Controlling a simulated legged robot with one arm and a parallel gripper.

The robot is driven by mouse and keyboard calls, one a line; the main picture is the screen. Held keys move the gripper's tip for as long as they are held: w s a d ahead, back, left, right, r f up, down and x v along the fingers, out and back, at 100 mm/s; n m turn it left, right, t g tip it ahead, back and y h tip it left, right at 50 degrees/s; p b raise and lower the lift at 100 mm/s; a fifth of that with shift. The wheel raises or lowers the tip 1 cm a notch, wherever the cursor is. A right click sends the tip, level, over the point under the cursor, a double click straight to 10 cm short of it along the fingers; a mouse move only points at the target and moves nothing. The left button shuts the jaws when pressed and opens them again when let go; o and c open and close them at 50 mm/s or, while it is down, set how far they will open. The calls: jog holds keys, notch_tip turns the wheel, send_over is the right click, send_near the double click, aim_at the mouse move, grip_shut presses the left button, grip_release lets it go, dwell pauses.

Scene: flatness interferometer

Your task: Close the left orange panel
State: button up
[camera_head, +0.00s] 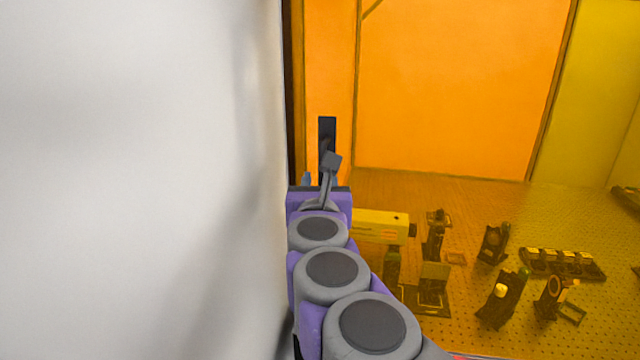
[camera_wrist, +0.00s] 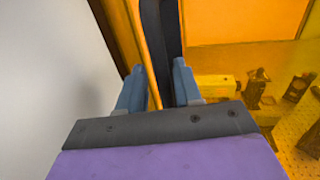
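The left orange panel (camera_head: 330,60) appears as a narrow upright orange strip beside a white wall in the head view. A dark upright handle (camera_head: 327,130) shows on it, and the handle's dark bar (camera_wrist: 153,40) rises large in the wrist view. My gripper (camera_head: 320,180) is at the handle's lower end in the head view. In the wrist view its two blue fingers (camera_wrist: 158,80) stand apart, with the dark bar and a thin orange edge between them. I cannot tell whether the fingers touch the handle. My wrist hides what lies lower down.
A white wall (camera_head: 140,180) fills the left, close beside my arm. To the right, a perforated table (camera_head: 460,320) holds a yellow box (camera_head: 380,225), several dark optical mounts (camera_head: 495,243) and a rack (camera_head: 562,265). A large orange panel (camera_head: 450,80) stands behind.

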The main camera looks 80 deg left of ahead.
jog(key=s+d+p, duration=0.1)
jog(key=s+d, duration=0.1)
jog(key=d, duration=1.5)
jog(key=shift+s+p, duration=0.25)
jog(key=shift+p, duration=0.1)
